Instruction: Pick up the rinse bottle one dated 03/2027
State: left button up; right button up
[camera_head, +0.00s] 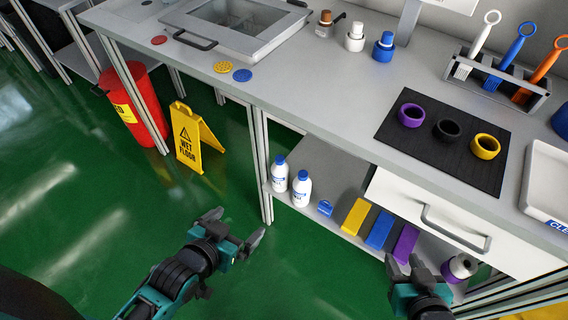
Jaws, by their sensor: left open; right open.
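Two white bottles with blue caps stand upright side by side on the lower shelf under the counter, a left bottle (280,177) and a right bottle (301,191). Both carry small blue labels, and any date on them is too small to read. My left gripper (236,227) is open and empty, in front of the shelf and below and left of the bottles in the picture. My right gripper (402,263) is open and empty, in front of the shelf's right part, near a purple block (405,243).
On the lower shelf (320,163) are a small blue item (325,208), a yellow block (355,216) and a blue block (380,229). A white drawer (470,225) overhangs the right side. A wet-floor sign (188,140) and red bin (133,105) stand left; green floor is clear.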

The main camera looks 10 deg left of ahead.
aim_at(279, 169)
jog(key=j+z, duration=0.2)
jog(key=z, duration=0.2)
jog(key=i+j+z, duration=0.1)
jog(key=z, duration=0.35)
jog(key=j+z, duration=0.2)
jog(key=j, duration=0.3)
jog(key=k+j+z, duration=0.2)
jog(key=j, duration=0.3)
jog(key=j+z, duration=0.1)
jog(key=j, duration=1.45)
jog(key=i+j, duration=0.1)
jog(key=j, duration=0.35)
